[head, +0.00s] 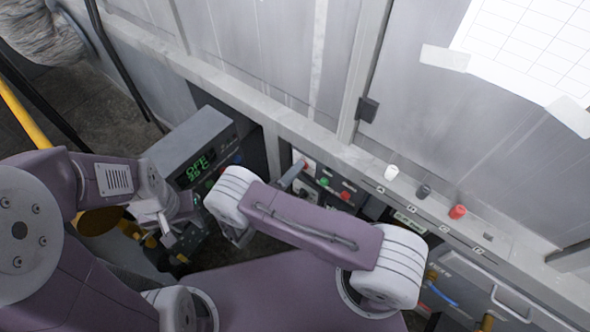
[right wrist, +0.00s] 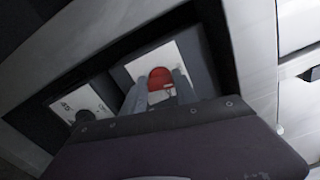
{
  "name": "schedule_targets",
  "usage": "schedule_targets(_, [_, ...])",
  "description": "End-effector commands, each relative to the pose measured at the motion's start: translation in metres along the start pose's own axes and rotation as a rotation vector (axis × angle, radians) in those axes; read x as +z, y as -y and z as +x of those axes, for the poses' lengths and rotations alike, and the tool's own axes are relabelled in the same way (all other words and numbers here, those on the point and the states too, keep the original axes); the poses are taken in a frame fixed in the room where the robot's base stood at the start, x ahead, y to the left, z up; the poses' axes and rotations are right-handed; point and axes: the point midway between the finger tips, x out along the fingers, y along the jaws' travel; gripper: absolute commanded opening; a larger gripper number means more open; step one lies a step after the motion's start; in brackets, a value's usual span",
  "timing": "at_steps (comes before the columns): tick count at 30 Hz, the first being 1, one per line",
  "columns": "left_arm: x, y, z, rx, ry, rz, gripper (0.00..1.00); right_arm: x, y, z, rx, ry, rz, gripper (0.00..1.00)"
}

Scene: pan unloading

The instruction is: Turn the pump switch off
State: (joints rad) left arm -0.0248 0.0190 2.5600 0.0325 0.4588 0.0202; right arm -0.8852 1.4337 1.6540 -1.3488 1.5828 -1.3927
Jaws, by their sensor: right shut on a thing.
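A red switch (right wrist: 160,77) on a pale plate (right wrist: 188,52) shows in the right wrist view. The two grey fingers of my right gripper (right wrist: 160,91) stand on either side of it and are shut on it. Which way the switch is set is hard to tell. In the head view, a panel with small red and green controls (head: 324,181) sits in the recess behind my right arm, which hides part of it. My left gripper (head: 168,238) hangs at the left, in front of the grey box with the display, its fingers too unclear to judge.
A grey box (head: 197,143) with a green lit display stands left of the panel. White, black and red knobs (head: 457,212) line the ledge at the right. A second plate with a dark knob (right wrist: 84,117) is beside the switch. A yellow bar (head: 22,109) crosses the far left.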

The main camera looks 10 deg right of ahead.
Motion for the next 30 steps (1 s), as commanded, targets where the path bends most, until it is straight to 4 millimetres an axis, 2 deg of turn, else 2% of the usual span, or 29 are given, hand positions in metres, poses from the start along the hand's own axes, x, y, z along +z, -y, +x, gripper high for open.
schedule_targets(12, [-0.0003,-0.0001,-0.0031,0.000,0.000,0.000,0.36,-0.0008,-0.0010,0.0002,0.001,-0.002,-0.207,0.00])
schedule_targets(30, [-0.0004,-0.0001,-0.0035,0.000,0.000,0.000,0.36,-0.0010,-0.0013,0.0003,0.000,-0.002,-0.249,0.00])
